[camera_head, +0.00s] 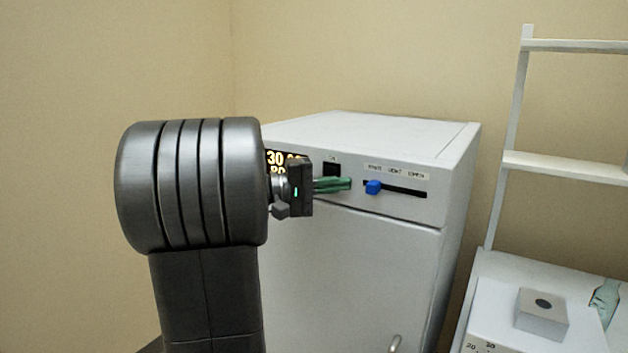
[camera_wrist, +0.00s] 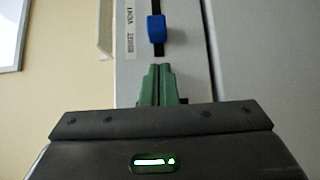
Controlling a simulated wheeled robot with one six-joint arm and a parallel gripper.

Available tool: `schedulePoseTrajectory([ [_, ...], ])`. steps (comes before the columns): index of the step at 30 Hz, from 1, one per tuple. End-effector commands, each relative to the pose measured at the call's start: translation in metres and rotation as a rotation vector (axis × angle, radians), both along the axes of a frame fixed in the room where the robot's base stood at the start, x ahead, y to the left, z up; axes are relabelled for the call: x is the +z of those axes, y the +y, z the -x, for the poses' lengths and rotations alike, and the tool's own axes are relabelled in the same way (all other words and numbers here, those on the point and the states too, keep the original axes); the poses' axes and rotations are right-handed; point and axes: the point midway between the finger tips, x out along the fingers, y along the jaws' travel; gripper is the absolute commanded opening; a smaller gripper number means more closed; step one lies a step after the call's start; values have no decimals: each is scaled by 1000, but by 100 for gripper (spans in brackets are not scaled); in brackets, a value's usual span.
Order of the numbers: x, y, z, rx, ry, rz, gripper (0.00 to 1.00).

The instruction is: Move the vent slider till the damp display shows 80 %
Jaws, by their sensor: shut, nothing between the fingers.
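The vent slider is a blue knob (camera_head: 373,187) near the left end of a dark horizontal slot (camera_head: 408,191) on the white cabinet's front. The knob also shows at the top of the wrist view (camera_wrist: 156,29). My gripper (camera_head: 349,184) has green fingers, shut and empty, just left of the knob. In the wrist view the fingertips (camera_wrist: 158,67) lie below the knob with a small gap. The dark display (camera_head: 273,158) with yellow digits is partly hidden behind my gripper; "30" is readable, the rest is cut off.
The white cabinet (camera_head: 340,270) has a small dark square (camera_head: 332,169) left of the slot and small labels above it. A handle (camera_head: 395,343) is low on its door. At right stand a white rack (camera_head: 560,166) and a bench with a grey box (camera_head: 541,314) and a bottle (camera_head: 605,299).

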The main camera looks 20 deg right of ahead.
Motion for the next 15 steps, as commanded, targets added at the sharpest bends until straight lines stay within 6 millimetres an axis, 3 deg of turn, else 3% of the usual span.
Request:
schedulePoseTrajectory([
  [6, 1, -15, 19, -2, -1, 0, 0],
  [15, 0, -17, 22, 0, -2, 0, 0],
])
